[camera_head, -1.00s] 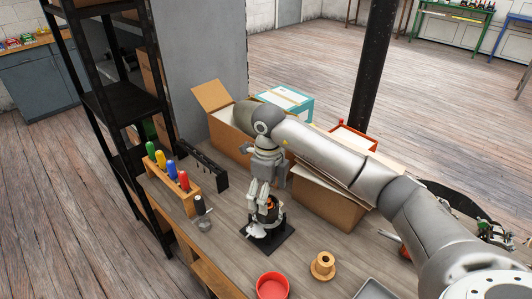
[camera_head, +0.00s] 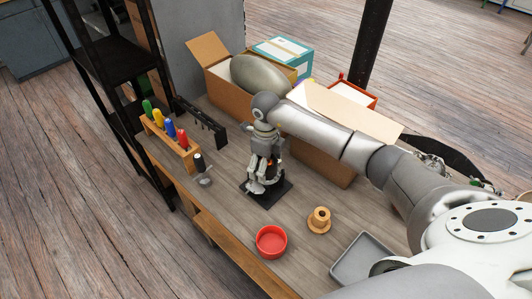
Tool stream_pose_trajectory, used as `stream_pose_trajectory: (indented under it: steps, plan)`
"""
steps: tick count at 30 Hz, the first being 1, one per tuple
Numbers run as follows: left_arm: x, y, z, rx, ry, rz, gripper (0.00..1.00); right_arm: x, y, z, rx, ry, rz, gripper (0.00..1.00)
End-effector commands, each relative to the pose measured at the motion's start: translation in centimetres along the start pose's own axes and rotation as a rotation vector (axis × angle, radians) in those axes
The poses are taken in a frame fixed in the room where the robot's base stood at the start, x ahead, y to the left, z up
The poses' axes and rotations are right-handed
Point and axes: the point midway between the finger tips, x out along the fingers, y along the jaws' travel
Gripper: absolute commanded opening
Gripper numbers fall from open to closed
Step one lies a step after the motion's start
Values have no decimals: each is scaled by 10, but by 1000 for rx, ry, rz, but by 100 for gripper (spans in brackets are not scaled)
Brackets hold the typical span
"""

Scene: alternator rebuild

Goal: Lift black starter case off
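A black square base plate (camera_head: 272,198) lies on the workbench. On it stands a dark assembly (camera_head: 266,184) with a bit of orange or copper colour, mostly hidden behind my gripper. I cannot separate the black starter case from the rest of it. My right gripper (camera_head: 262,184) points down from above, with its fingers around the assembly's sides. I cannot tell whether the fingers press on it or only stand beside it. My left gripper is not in view.
A red bowl (camera_head: 271,242), a wooden flanged spool (camera_head: 319,220) and a grey tray (camera_head: 364,260) lie in front. A wooden rack (camera_head: 172,143) with coloured-handled tools stands left, beside a black slotted holder (camera_head: 202,122). Cardboard boxes (camera_head: 230,98) stand behind. Bare bench lies between.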

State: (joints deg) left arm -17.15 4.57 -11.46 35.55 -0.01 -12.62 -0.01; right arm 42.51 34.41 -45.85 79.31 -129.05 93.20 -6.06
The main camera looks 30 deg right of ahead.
Motion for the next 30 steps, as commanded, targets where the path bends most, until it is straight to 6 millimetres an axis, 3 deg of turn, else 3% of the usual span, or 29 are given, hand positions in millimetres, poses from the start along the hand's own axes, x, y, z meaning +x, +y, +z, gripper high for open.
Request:
stream_pose_trajectory:
  steps: [11,27,30]
  plan:
    - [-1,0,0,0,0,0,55,6,0,0,0,0,-1,84]
    - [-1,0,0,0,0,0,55,6,0,0,0,0,-1,15]
    - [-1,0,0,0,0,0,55,6,0,0,0,0,0,10]
